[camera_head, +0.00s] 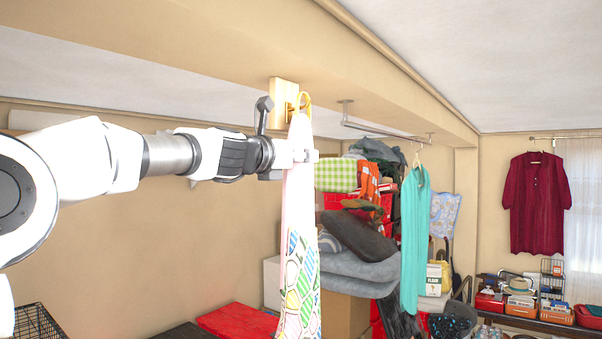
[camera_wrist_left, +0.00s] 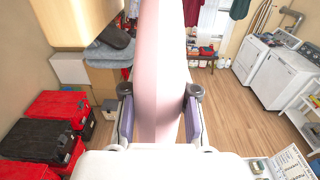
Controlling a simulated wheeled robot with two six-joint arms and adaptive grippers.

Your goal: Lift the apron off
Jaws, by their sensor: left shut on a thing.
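The apron (camera_head: 302,270) hangs down in the head view, pale pink at the top with a colourful pattern lower down. Its yellow neck loop (camera_head: 304,101) is up at the hook on a wooden block (camera_head: 283,96) on the beam; I cannot tell exactly how the loop sits on the hook. My left gripper (camera_head: 303,156) is shut on the apron's upper part, just below the loop. In the left wrist view the pink cloth (camera_wrist_left: 158,75) runs between the two fingers of the left gripper (camera_wrist_left: 158,115). My right gripper is not in view.
A teal garment (camera_head: 414,240) hangs from a rail (camera_head: 385,131) right of the apron. Piled cushions (camera_head: 358,268) and boxes stand behind it. Red and black totes (camera_wrist_left: 45,125) are at left in the wrist view. Open wooden floor (camera_wrist_left: 230,110) lies to the right.

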